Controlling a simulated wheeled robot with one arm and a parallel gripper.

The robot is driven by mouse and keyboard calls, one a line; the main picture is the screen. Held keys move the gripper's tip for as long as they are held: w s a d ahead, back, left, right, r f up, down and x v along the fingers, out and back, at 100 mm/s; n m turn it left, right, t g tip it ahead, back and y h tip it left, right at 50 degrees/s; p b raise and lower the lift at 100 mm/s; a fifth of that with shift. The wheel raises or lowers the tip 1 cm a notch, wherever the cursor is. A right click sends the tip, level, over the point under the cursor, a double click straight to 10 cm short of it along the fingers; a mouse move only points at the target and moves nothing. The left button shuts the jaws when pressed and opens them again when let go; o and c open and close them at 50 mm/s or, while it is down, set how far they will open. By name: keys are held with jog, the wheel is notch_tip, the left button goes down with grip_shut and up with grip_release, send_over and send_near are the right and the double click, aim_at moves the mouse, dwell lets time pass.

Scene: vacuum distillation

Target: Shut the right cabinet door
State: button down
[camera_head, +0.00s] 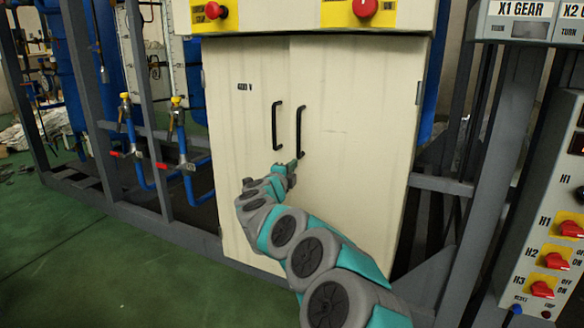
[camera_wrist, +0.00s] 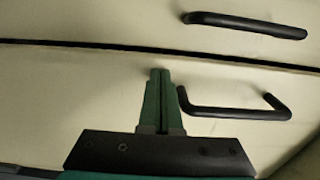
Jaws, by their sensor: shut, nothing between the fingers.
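The right cabinet door (camera_head: 356,105) is a cream panel with a black bar handle (camera_head: 299,130) near its left edge. It looks about in line with the left door (camera_head: 239,123); I cannot tell whether it is fully closed. My gripper (camera_head: 299,157) is shut and empty, at the lower end of the right handle. In the wrist view, my gripper's fingertips (camera_wrist: 160,72) point toward the seam between the doors, beside one end of the right handle (camera_wrist: 235,113). Contact with the door is unclear. My arm hides the lower door area.
The left door's handle (camera_head: 276,125) stands close by. Red knobs (camera_head: 366,8) sit on the panel above the doors. A control box (camera_head: 548,235) and grey frame posts (camera_head: 493,170) stand at the right. Blue pipes with valves (camera_head: 178,115) are at the left. Green floor (camera_head: 120,270) is clear at the front left.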

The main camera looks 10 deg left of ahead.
jog(key=p+x, duration=0.1)
jog(key=x, duration=0.1)
jog(key=p+x, duration=0.1)
jog(key=x, duration=0.1)
jog(key=shift+r+p, duration=0.25)
jog(key=shift+p, duration=0.15)
jog(key=shift+r, duration=0.1)
dwell(0.3)
